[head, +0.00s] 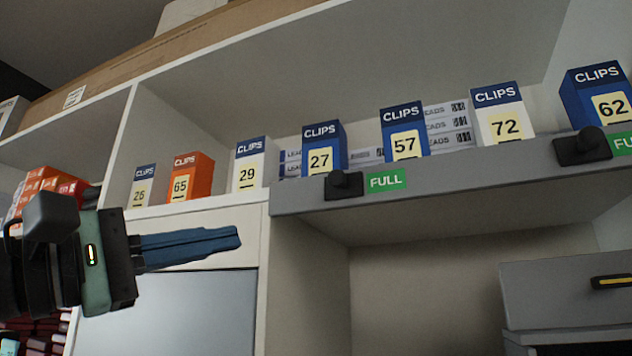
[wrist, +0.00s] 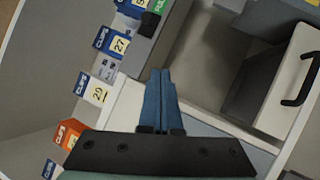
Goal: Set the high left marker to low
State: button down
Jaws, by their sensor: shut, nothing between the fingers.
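The left marker (head: 344,185) is a black slider with a round knob on the front edge of the high grey shelf (head: 450,182). A green label reading FULL (head: 386,180) shows just to its right. In the wrist view the marker (wrist: 150,19) is near the top edge, beside part of the green label. My gripper (head: 238,238) has its blue fingers together and empty. It is left of and below the marker, clear of it, in front of the white shelf front. In the wrist view the closed fingers (wrist: 160,74) point up the picture towards the shelf edge.
A second black marker (head: 584,147) with a green label sits further right on the shelf edge. Several numbered clip boxes stand above, including the blue 27 box (head: 323,148) and orange 65 box (head: 191,176). A grey drawer (head: 566,290) is at lower right; the space below the shelf is open.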

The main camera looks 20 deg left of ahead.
aim_at(340, 182)
jog(key=shift+s+a+r+n+h, duration=0.2)
jog(key=shift+s+a+r, duration=0.1)
jog(key=shift+s+r, duration=0.3)
jog(key=shift+s+a+r+n+h, duration=0.1)
jog(key=shift+s+a+r+n, duration=0.15)
jog(key=shift+s+r, duration=0.25)
jog(key=p+x, duration=0.2)
jog(key=x, duration=0.2)
jog(key=s+d+p+x, duration=0.1)
jog(key=p+x, duration=0.2)
jog(key=x, duration=0.1)
jog(key=d+p+x, duration=0.1)
jog(key=p+x, duration=0.2)
jog(key=x, duration=0.1)
jog(key=shift+d+r, duration=0.4)
